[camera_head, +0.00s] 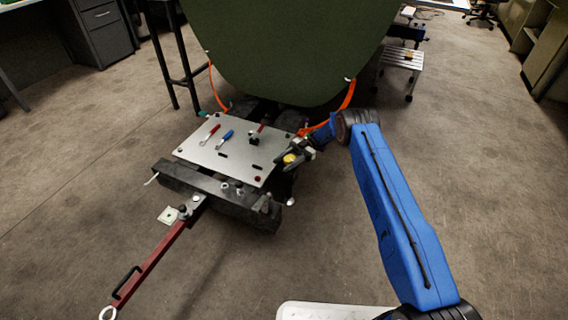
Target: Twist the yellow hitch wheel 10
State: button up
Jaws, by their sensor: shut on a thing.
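The yellow hitch wheel (290,158) is a small round piece at the right edge of a grey metal plate (195,150). My gripper (294,158) is at the wheel, at the end of my blue arm reaching in from the right. Its jaws are shut on the yellow wheel, and the fingers partly cover it. The fingertips are small and dark in this view, so the exact contact is hard to see. The plate is the top of a low dark trolley or hitch unit standing on the floor.
A red tow bar (155,262) extends from the unit to the lower left. Red and blue tools (225,139) lie on the plate. A large dark green fuselage (285,45) hangs just behind, with orange straps (349,95). A step stool (402,58) stands back right. Floor right is clear.

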jog(key=o, duration=1.1)
jog(key=shift+c, duration=0.2)
jog(key=shift+r, duration=0.1)
notch_tip(320, 180, up, 10)
